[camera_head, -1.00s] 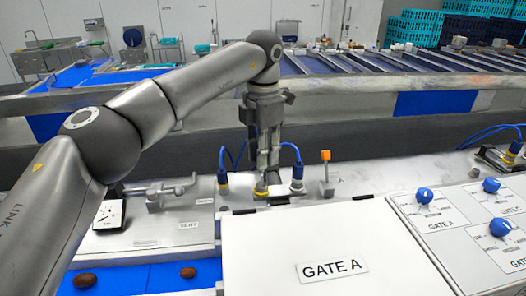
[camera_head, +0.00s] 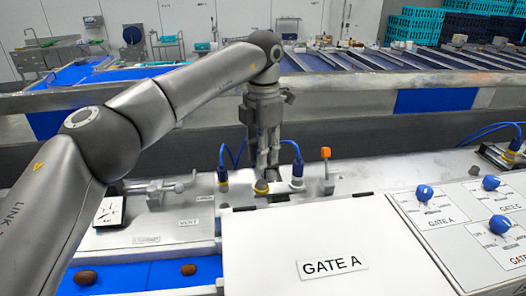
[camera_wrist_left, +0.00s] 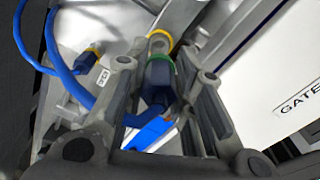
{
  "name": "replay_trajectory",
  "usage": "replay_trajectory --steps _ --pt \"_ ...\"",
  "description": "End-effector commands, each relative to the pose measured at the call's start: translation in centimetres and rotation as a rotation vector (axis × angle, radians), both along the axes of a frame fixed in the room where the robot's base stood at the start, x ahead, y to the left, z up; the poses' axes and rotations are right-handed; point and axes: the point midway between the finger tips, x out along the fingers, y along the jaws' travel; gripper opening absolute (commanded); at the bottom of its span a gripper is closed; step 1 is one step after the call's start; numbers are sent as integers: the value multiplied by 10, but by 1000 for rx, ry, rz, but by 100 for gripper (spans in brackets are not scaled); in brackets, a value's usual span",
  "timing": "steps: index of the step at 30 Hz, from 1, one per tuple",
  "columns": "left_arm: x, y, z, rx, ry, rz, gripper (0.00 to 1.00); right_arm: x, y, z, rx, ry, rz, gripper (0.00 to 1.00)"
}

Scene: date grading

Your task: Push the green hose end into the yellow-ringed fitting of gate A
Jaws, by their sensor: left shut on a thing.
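The green-ringed hose end (camera_wrist_left: 158,62) shows in the left wrist view as a dark blue plug with a green collar, between the fingers of my left gripper (camera_wrist_left: 167,72). The yellow-ringed fitting (camera_wrist_left: 160,34) lies just beyond the green collar, roughly in line with it. I cannot tell how far the plug is in the fitting. In the head view my left gripper (camera_head: 268,164) points down from above, shut on the hose end, and the yellow ring (camera_head: 261,186) shows just below the fingers. My right gripper is not in view.
Blue-hosed connectors stand to the left (camera_head: 223,178) and right (camera_head: 297,173) of the fitting. An orange-topped lever (camera_head: 326,157) is further right. The white GATE A cover (camera_head: 310,230) lies in front, a knob panel (camera_head: 460,222) at right, and dates on a blue belt (camera_head: 140,276) at left.

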Motion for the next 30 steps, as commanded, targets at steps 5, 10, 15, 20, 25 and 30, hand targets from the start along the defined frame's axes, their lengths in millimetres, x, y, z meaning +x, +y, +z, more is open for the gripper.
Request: replay_trajectory --steps 5,10,15,20,25,30 --pt "0 0 -7 0 0 0 2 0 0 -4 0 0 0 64" --pt "0 0 -12 0 0 0 2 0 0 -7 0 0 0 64" --pt "0 0 -17 0 0 0 2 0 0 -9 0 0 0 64" --pt "0 0 -21 0 0 0 2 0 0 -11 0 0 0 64" --pt "0 0 -21 0 0 0 2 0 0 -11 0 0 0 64" --pt "0 0 -21 0 0 0 2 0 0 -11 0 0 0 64"
